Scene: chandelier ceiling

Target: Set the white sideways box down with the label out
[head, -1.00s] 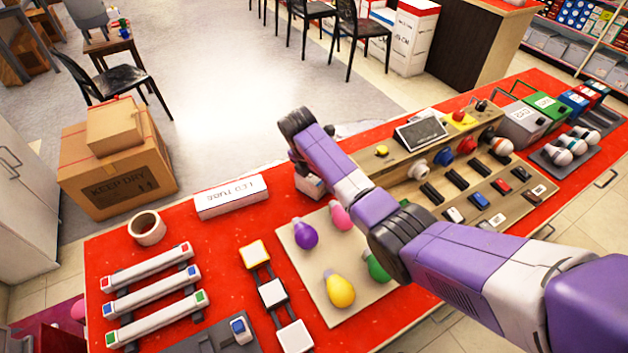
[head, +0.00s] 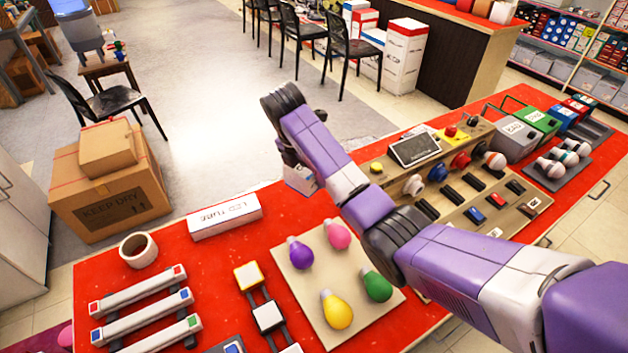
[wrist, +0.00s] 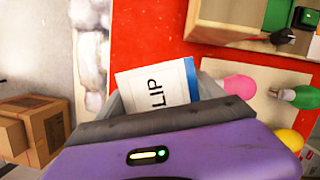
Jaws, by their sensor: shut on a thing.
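A small white box with dark letters reading "LIP" and a blue edge shows in the wrist view (wrist: 153,87), its label facing the camera and turned sideways. My gripper (wrist: 165,98) is shut on it, with a grey finger at either side. In the head view the box (head: 300,180) hangs from my gripper (head: 297,170) by the table's far edge, behind the bulb board. My arm hides part of it there. Whether it touches the red table (head: 235,258) cannot be told.
A long white "LED TUBE" box (head: 225,217) lies left of the held box. The board with coloured bulbs (head: 300,278) is in front, and a wooden switch panel (head: 470,195) is to the right.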

